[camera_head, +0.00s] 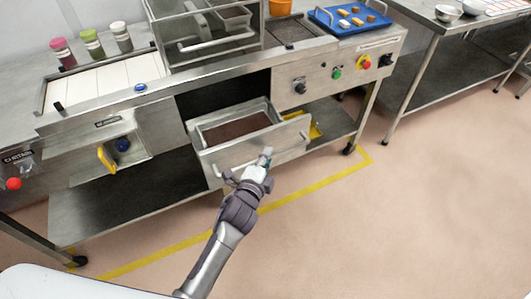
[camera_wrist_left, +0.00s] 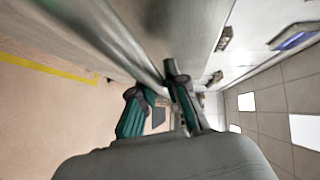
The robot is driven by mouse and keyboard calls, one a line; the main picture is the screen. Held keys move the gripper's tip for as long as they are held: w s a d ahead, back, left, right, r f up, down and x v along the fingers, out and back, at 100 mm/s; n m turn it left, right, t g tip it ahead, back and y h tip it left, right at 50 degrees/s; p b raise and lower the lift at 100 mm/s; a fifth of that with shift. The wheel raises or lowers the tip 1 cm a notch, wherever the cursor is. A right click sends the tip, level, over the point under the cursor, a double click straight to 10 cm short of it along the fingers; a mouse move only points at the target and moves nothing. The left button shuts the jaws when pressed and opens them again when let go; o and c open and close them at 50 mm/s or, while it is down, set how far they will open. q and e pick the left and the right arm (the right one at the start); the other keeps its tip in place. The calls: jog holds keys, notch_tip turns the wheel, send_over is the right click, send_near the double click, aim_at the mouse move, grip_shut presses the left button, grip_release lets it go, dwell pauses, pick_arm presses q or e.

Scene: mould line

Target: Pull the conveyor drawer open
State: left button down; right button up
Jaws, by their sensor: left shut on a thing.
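The conveyor drawer (camera_head: 262,143) stands pulled out from the steel machine in the head view, its open top showing a brown inside. A long bar handle (camera_head: 229,170) runs across its front. My left gripper (camera_head: 264,160) is at the drawer front, shut on the handle toward its right part. In the left wrist view, the fingers of my left gripper (camera_wrist_left: 160,105) close around the handle bar (camera_wrist_left: 150,72), next to the metal drawer front. The exact finger contact is partly hidden. My right gripper is not in either view.
A control panel with knobs and buttons (camera_head: 337,74) is right of the drawer. A blue tray (camera_head: 349,19) lies above it. A yellow handle (camera_head: 106,158) sticks out at left. A steel table (camera_head: 440,30) stands at right. The floor in front is clear, with a yellow line (camera_head: 300,192).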

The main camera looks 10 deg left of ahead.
pick_arm(q)
jog(key=c, duration=1.2)
grip_release()
jog(key=v, duration=1.2)
jog(key=shift+s+f, duration=0.1)
jog(key=s+a+f+n+g, duration=0.1)
jog(key=s+f+n+g, duration=0.15)
jog(key=f, duration=0.65)
jog(key=s+a+f+n+g+y, duration=0.15)
jog(key=s+f, duration=0.25)
jog(key=f, duration=0.6)
jog(key=s+a+f+n+g, duration=0.2)
jog(key=s+f+g, duration=0.1)
jog(key=f, duration=0.6)
jog(key=s+a+f+n+g, duration=0.2)
jog(key=s+f, duration=0.4)
jog(key=s, duration=0.3)
jog(key=s+a+f+n+g+y, duration=0.1)
jog(key=s+a+f+n+g, duration=0.2)
jog(key=s+f, duration=0.3)
jog(key=s+a+f+n+g, duration=0.3)
jog(key=s+a+f+n, duration=0.2)
jog(key=s, duration=0.7)
jog(key=shift+s+f+y, duration=0.15)
jog(key=shift+f+y, duration=0.05)
jog(key=shift+f, duration=0.3)
jog(key=shift+s+f+y, duration=0.15)
jog(key=shift+f, duration=0.4)
